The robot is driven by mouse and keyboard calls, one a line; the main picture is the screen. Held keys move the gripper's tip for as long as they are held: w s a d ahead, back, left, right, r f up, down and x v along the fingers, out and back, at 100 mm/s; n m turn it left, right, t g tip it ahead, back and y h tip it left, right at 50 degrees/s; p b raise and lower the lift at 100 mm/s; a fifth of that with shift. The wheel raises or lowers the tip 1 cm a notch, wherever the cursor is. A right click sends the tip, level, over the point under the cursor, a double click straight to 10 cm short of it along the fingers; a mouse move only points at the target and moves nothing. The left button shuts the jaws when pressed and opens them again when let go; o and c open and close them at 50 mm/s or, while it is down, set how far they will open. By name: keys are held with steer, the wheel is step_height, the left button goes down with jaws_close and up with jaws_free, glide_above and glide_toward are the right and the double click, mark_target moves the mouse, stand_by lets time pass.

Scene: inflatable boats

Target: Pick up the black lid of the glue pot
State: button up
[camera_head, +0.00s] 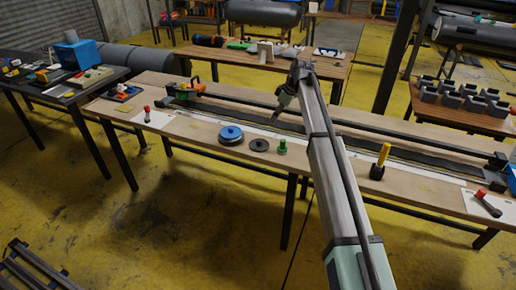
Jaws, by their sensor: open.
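I cannot tell which of these is the glue pot. My gripper (279,110) hangs at the end of my arm over the back part of the bench, behind the disc and apart from it. It is open, small and partly hidden by its own body; I see nothing in it.
A yellow-handled tool (380,161) stands upright to the right on the bench. A long rail and dark strip (350,145) run along the bench. A red-handled tool (487,204) lies at the right end, and an orange tool (187,88) at the left.

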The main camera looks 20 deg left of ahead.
steer(key=p, duration=0.3)
glide_above(260, 141)
steer(key=d, duration=0.3)
steer(key=f, duration=1)
steer(key=shift+a+f, duration=0.2)
steer(key=shift+f, duration=0.2)
steer(key=shift+a+p+x, duration=0.15)
steer(key=shift+p+x, duration=0.5)
steer(key=shift+x, duration=0.7)
steer(key=shift+a+p+x, duration=0.15)
steer(key=shift+p+x, duration=0.45)
steer(key=shift+x, duration=0.7)
steer(key=shift+r, duration=0.15)
steer(key=c, duration=0.9)
